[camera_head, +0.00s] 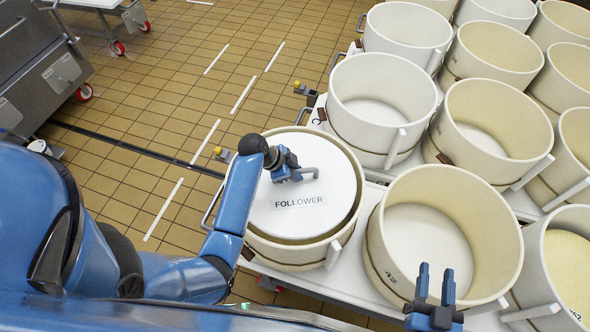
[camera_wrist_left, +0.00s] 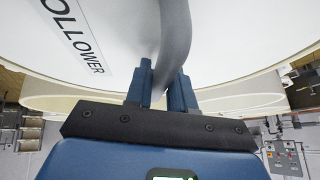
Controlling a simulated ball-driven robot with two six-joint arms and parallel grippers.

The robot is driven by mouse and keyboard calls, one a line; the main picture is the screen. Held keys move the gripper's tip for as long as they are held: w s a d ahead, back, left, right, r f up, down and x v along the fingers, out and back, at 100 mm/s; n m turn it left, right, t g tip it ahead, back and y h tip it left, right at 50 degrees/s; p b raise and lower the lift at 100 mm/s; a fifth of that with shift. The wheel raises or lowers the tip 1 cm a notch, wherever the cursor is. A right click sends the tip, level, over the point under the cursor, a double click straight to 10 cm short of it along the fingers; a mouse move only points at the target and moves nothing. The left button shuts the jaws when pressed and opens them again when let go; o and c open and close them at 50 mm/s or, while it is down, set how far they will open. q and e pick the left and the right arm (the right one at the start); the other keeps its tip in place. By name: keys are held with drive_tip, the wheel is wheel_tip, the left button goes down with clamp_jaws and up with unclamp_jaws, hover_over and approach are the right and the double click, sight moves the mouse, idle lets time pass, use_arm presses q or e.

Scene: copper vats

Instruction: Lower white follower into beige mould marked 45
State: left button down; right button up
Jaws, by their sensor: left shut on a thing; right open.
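The white follower (camera_head: 285,215), a round disc labelled "FOLLOWER", sits level in the mouth of a beige mould (camera_head: 320,255). A crescent of the mould's inner wall shows along the near and right side of the disc. The number on this mould is not visible. My left gripper (camera_head: 291,175) is shut on the follower's grey handle; the left wrist view shows the fingers (camera_wrist_left: 162,88) either side of the curved handle (camera_wrist_left: 175,45), above the white disc (camera_wrist_left: 110,25). Whether the disc touches the mould wall is unclear. My right gripper (camera_head: 436,285) is open and empty.
An empty mould marked 42 (camera_head: 380,250) stands to the right, behind my right gripper. Several more moulds, such as one at the back (camera_head: 350,90), crowd the white table (camera_head: 340,275). Tiled floor (camera_head: 150,120) lies open to the left.

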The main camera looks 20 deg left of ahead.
use_arm(q)
drive_tip(key=shift+w+f+b, duration=0.1)
drive_tip(key=shift+f+b, duration=3.3)
drive_tip(key=shift+f, duration=1.2)
drive_tip(key=shift+f+b, duration=0.55)
drive_tip(key=shift+f, duration=0.15)
